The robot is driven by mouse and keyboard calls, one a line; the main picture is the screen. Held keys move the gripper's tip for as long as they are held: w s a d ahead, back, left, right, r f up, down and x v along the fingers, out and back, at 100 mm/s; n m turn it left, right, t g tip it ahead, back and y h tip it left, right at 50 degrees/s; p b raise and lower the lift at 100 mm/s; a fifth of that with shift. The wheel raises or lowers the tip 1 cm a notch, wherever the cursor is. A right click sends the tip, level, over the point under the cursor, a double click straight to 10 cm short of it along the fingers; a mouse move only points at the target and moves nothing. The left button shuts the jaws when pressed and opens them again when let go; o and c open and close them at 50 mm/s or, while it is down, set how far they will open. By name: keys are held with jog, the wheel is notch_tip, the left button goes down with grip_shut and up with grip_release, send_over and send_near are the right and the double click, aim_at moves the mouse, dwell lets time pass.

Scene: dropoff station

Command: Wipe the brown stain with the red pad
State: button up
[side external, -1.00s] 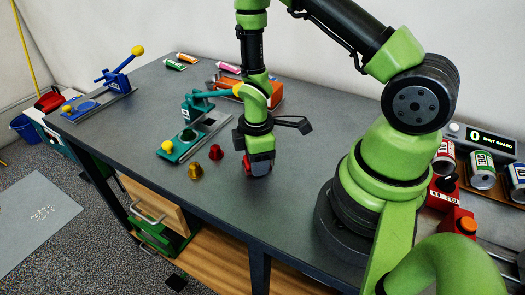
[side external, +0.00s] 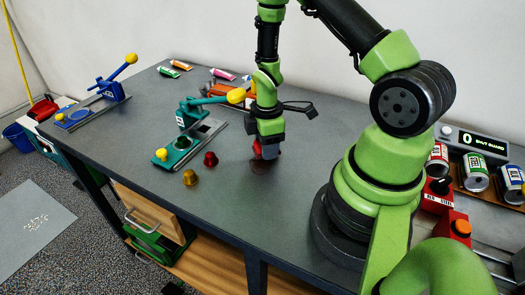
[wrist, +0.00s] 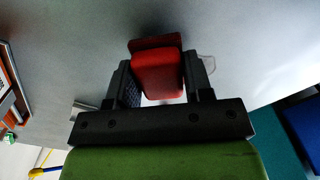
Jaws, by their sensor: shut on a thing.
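The red pad (side external: 267,151) is between the fingers of my gripper (side external: 266,146), which is shut on it. In the wrist view the red pad (wrist: 157,75) shows clearly between the two dark fingers (wrist: 158,85). A dark brown stain (side external: 257,168) shows on the grey tabletop just in front of the pad in the side view. I cannot tell whether the pad touches the table or hovers slightly above it. The stain's far part may be hidden behind the pad, and no stain can be made out in the wrist view.
A red knob (side external: 210,159) and a brown-gold knob (side external: 190,177) stand left of the stain. Beyond them is a teal lever press (side external: 180,150). A blue press (side external: 92,108) sits at the far left. Cans (side external: 474,172) stand at right. The tabletop in front of the stain is clear.

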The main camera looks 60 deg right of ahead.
jog(key=shift+r, duration=3.55)
jog(key=shift+r, duration=0.1)
